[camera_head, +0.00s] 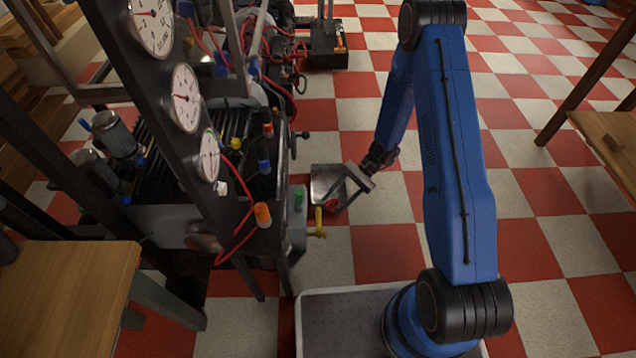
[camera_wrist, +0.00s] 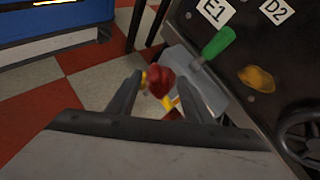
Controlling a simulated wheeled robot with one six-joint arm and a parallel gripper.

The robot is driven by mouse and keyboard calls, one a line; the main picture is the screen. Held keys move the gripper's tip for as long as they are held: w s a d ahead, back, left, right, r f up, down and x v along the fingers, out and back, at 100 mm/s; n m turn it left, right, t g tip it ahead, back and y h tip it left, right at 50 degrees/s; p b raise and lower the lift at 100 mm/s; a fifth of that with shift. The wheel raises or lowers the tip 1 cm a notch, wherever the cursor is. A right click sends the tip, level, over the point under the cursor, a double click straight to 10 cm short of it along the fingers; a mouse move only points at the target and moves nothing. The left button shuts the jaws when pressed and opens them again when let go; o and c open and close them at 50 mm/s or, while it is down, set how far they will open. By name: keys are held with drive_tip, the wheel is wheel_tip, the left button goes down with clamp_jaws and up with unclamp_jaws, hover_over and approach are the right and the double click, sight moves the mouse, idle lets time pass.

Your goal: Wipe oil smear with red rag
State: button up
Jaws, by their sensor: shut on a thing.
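My gripper (camera_head: 333,201) hangs beside the right side of the machine in the head view. In the wrist view, my gripper (camera_wrist: 160,84) has its two fingers on either side of a crumpled red rag (camera_wrist: 159,79) and is shut on it. In the head view the rag is too small to tell apart for sure. A yellow-orange smear (camera_wrist: 256,79) shows on the dark panel (camera_wrist: 247,48) at the right of the wrist view. The rag is apart from the smear in the picture, to its left. The smear cannot be made out in the head view.
A green handle (camera_wrist: 217,42) on a grey box (camera_wrist: 205,88) stands out from the panel near the rag. A dark handwheel (camera_wrist: 302,133) is at lower right. A yellow lever (camera_head: 319,223) juts from the machine. The checkered floor (camera_head: 380,240) right of it is clear.

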drive_tip(key=shift+w+a+r+m+t+y, duration=0.45)
drive_tip(key=shift+w+a+m+t+y, duration=0.85)
drive_tip(key=shift+a, duration=0.6)
drive_tip(key=shift+w+a+r+m+t+y, duration=0.45)
drive_tip(key=shift+w+a+m+t+y, duration=0.6)
drive_tip(key=shift+a+y, duration=0.65)
drive_tip(key=shift+w+a+r+m+t+y, duration=0.45)
drive_tip(key=shift+w+a+m+t+y, duration=0.7)
drive_tip(key=shift+a, duration=1)
drive_tip(key=shift+w+a, duration=0.1)
drive_tip(key=shift+a, duration=0.9)
drive_tip(key=w, duration=0.7)
drive_tip(key=shift+w+d, duration=0.2)
drive_tip(key=shift+s, duration=0.1)
drive_tip(key=shift+s+a, duration=0.15)
drive_tip(key=shift+s, duration=3.5)
